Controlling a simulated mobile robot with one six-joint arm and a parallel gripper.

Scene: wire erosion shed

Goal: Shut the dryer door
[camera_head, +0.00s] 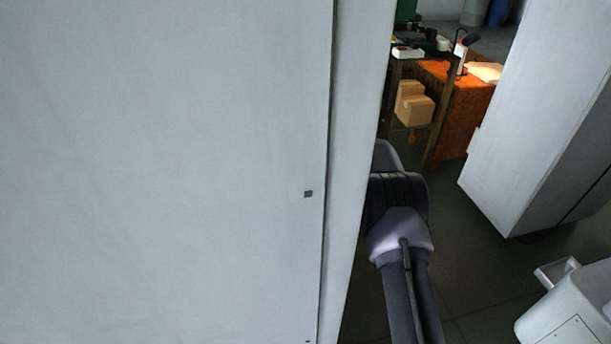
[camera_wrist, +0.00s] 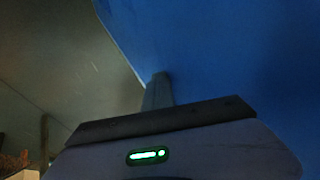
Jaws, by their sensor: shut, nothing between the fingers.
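In the wrist view my gripper (camera_wrist: 158,88) is shut and empty. Its fingertips are at a large blue surface (camera_wrist: 220,60), very close to it or touching it; I cannot tell which. The blue surface has a straight pale edge at its left and may be the dryer door, but too little of it shows to be sure. In the head view my gripper is hidden; my arm runs behind a large pale grey panel. No handle and no dryer opening show in either view.
The pale grey panel (camera_head: 160,170) fills the left of the head view, close by. A grey cabinet (camera_head: 535,110) stands at the right. Behind are an orange-brown table (camera_head: 455,115) and cardboard boxes (camera_head: 413,106). Dark floor (camera_head: 480,265) shows between panel and cabinet.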

